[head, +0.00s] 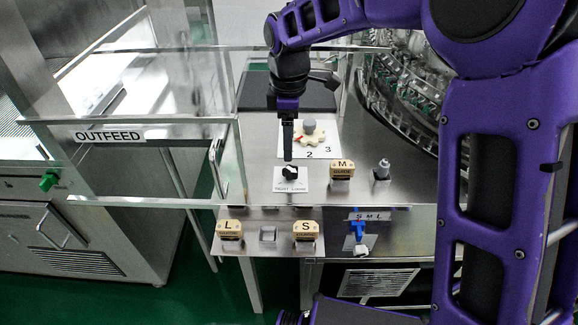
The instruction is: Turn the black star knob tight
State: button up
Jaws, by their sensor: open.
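The black star knob (290,173) sits on a small white label plate (291,186) on the steel worktop, in the middle of the head view. My gripper (288,157) points straight down just above the knob and hides part of its top edge. The fingers look narrow from this angle, and the gap between them is not visible. I see nothing held in them. I cannot tell whether the fingertips touch the knob.
A cream star wheel (310,134) on a numbered plate stands just behind. A block marked M (342,170) and a metal post (382,170) stand right. Blocks L (229,230) and S (305,230) and a blue part (358,232) are in front. A glass OUTFEED guard (140,134) stands left.

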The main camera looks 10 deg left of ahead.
aim_at(289, 169)
notch_tip(289, 169, down, 8)
jog(key=shift+f+b, duration=0.1)
jog(key=shift+b, duration=0.35)
jog(key=shift+c, duration=0.2)
grip_shut()
